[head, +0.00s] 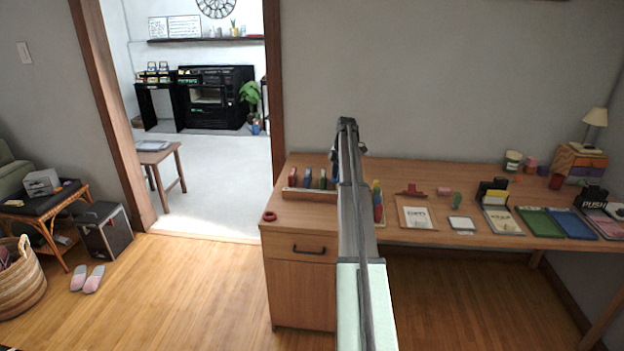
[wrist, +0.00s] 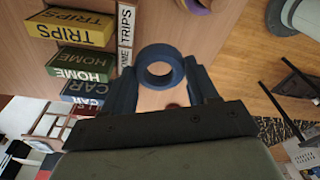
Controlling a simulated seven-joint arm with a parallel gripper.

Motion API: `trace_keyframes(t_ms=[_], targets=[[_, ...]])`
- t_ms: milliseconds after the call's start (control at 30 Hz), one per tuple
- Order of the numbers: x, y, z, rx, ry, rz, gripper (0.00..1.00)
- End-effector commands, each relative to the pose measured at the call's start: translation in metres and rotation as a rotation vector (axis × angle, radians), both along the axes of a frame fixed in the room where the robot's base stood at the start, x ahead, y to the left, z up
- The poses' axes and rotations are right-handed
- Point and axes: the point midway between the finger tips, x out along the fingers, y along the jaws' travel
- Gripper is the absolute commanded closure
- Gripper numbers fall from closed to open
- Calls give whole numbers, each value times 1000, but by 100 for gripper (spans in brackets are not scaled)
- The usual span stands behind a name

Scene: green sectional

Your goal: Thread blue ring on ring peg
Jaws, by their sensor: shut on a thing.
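The blue ring (wrist: 161,67) is held between the two fingers of my gripper (wrist: 162,78) in the wrist view, its open hole facing the camera. In the head view my arm hides the ring and most of my gripper. I cannot make out the ring peg for certain in either view. A stack of coloured pieces (head: 377,203) stands just right of my arm in the head view, partly hidden; I cannot tell what it is.
A red ring (head: 269,216) lies at the desk's left front corner. Labelled coloured binders (wrist: 75,65) stand left of my gripper, in a wooden holder (head: 309,194). A clipboard (head: 416,217) and trays (head: 541,221) lie to the right.

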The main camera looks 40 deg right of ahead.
Motion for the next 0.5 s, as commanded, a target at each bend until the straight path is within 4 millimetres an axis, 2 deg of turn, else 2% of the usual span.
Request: trace_keyframes(t_ms=[33, 167, 267, 300, 500], targets=[[-18, -10, 5, 0, -1, -19, 70], [-51, -26, 14, 0, -1, -58, 70], [-71, -29, 20, 0, -1, -82, 70], [-78, -25, 22, 0, -1, -91, 70], [-88, -12, 21, 0, 0, -131, 70]])
